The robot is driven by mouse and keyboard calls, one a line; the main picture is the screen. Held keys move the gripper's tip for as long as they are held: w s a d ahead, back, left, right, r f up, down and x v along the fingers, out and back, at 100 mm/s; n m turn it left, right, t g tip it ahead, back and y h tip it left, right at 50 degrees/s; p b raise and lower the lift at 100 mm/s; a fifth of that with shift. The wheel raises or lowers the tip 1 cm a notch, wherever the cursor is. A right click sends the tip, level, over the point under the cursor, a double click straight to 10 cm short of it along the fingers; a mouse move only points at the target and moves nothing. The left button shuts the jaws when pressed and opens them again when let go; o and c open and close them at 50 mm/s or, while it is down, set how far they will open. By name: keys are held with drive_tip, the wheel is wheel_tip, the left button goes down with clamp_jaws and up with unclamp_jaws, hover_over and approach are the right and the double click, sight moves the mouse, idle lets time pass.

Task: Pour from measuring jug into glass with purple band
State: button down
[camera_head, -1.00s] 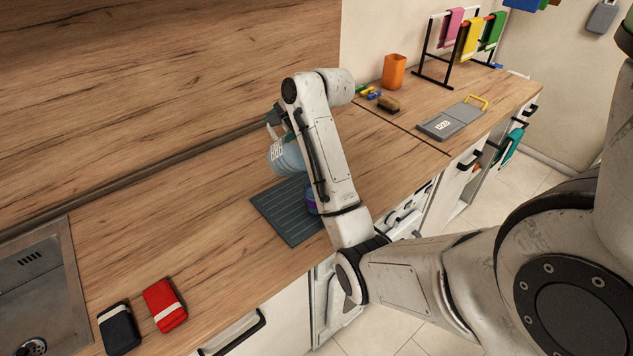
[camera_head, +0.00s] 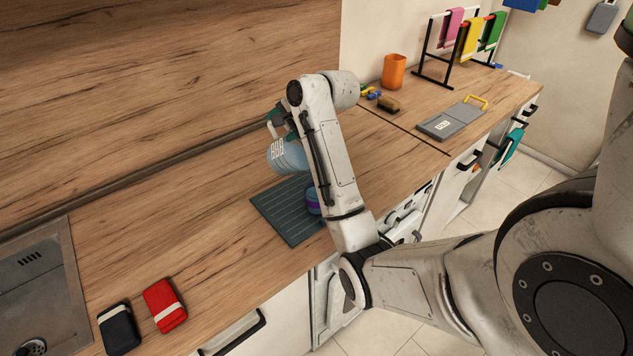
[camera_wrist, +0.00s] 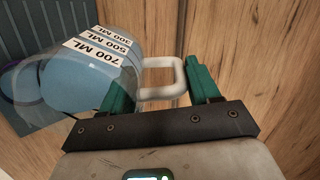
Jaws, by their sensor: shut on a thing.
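The measuring jug (camera_head: 287,156) is pale blue and translucent, with white volume labels. It hangs tilted above the dark ribbed mat (camera_head: 285,218). In the wrist view the jug (camera_wrist: 85,75) lies left of my gripper (camera_wrist: 170,85), whose green fingers are shut on its white handle. In the head view my gripper (camera_head: 281,122) is partly hidden by my arm. The glass with purple band (camera_head: 313,200) stands on the mat, below and right of the jug, and my arm hides part of it. In the wrist view the glass (camera_wrist: 22,85) shows partly behind the jug.
An orange cup (camera_head: 394,71), a brush (camera_head: 388,104) and a grey board (camera_head: 452,122) are at the back right.

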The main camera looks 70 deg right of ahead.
sight(273, 130)
drive_tip(key=shift+s+r+t, duration=0.2)
drive_tip(key=shift+r+t, duration=0.1)
drive_tip(key=shift+r, duration=0.1)
idle(2.1)
drive_tip(key=w+f+g, duration=0.1)
drive_tip(key=w+g, duration=0.1)
drive_tip(key=w+d+f+g+y, duration=0.1)
drive_tip(key=f, duration=0.1)
drive_tip(key=shift+w+f+g, duration=0.3)
drive_tip(key=shift+w+g, duration=0.05)
drive_tip(key=shift+g, duration=0.05)
drive_tip(key=w+d+f+g+y+b, duration=0.2)
drive_tip(key=w+f+g+b, duration=0.3)
drive_tip(key=f+b, duration=0.4)
drive_tip(key=shift+w+f+g+b, duration=0.3)
drive_tip(key=shift+w+f+g, duration=0.15)
drive_tip(key=shift+f, duration=0.2)
drive_tip(key=shift+d, duration=0.1)
drive_tip(key=shift+w+r+b, duration=0.1)
drive_tip(key=shift+b, duration=0.3)
idle(0.5)
